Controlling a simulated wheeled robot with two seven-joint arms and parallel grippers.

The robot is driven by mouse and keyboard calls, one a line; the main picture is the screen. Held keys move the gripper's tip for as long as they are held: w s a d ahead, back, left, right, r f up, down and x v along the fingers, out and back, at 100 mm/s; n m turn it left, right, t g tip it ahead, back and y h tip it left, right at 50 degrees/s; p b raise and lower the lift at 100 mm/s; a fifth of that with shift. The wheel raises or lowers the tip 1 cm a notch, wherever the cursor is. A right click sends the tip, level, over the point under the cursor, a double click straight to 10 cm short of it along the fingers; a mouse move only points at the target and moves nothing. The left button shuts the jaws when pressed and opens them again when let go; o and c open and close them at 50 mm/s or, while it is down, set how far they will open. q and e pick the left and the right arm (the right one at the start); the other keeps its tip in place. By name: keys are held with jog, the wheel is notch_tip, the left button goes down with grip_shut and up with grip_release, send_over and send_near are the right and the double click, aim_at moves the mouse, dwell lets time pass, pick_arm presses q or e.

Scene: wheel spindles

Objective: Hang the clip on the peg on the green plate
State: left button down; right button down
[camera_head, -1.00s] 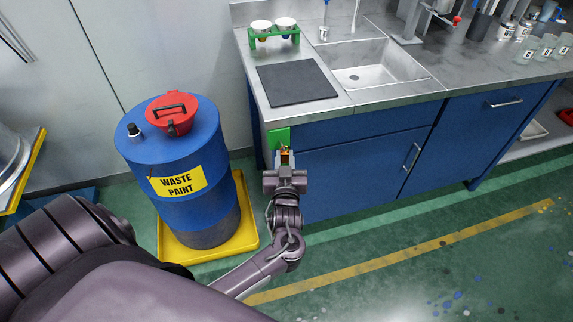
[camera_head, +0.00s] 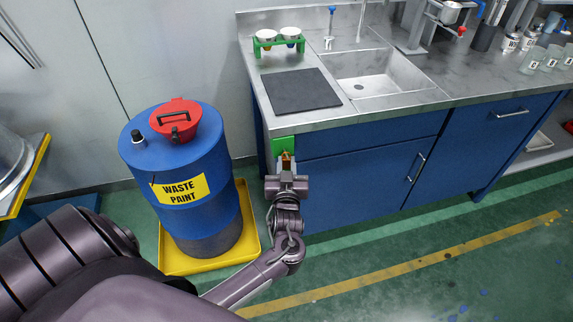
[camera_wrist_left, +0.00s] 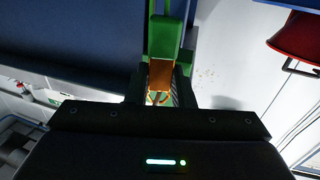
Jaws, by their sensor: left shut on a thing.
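The green plate (camera_head: 283,147) is on the left end of the blue cabinet front, just under the counter edge. It also shows in the left wrist view (camera_wrist_left: 163,38). My left gripper (camera_head: 287,167) is directly in front of the plate's lower part. It is shut on the small orange clip (camera_head: 286,157), which shows between the fingers in the left wrist view (camera_wrist_left: 160,75). The clip overlaps the plate in both views; I cannot tell whether it touches the peg. The peg is not clearly visible, hidden by the clip and gripper. My right gripper is not in view.
A blue waste-paint drum (camera_head: 180,170) with a red lid stands in a yellow tray (camera_head: 180,265) left of my gripper. The counter (camera_head: 345,112) overhangs above, with a black mat (camera_head: 305,90) and a sink (camera_head: 375,82). The floor to the right is clear.

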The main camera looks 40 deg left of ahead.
pick_arm(q)
jog(key=c, duration=1.2)
grip_release()
jog(key=shift+o, duration=0.2)
jog(key=v, duration=0.8)
jog(key=s+d+f+m+g+h+p, duration=0.1)
jog(key=s+d+f+m+g+h, duration=0.2)
jog(key=f, duration=0.9)
jog(key=s+d+f+m+g+h, duration=0.1)
jog(key=s+d+f+m+h, duration=0.2)
jog(key=f, duration=1)
jog(key=s+f+m+g+h, duration=0.1)
jog(key=s+f+g, duration=0.2)
jog(key=s+f, duration=0.3)
jog(key=s+f+m+g+h+p, duration=0.1)
jog(key=s+f, duration=0.5)
jog(key=s, duration=0.9)
jog(key=s+d+f+m+g+h+p, duration=0.1)
jog(key=s+f+g, duration=0.4)
jog(key=s, duration=0.5)
jog(key=shift+s+f+g+h, duration=0.25)
jog(key=shift+f+g+h, duration=0.2)
jog(key=shift+h, duration=0.25)
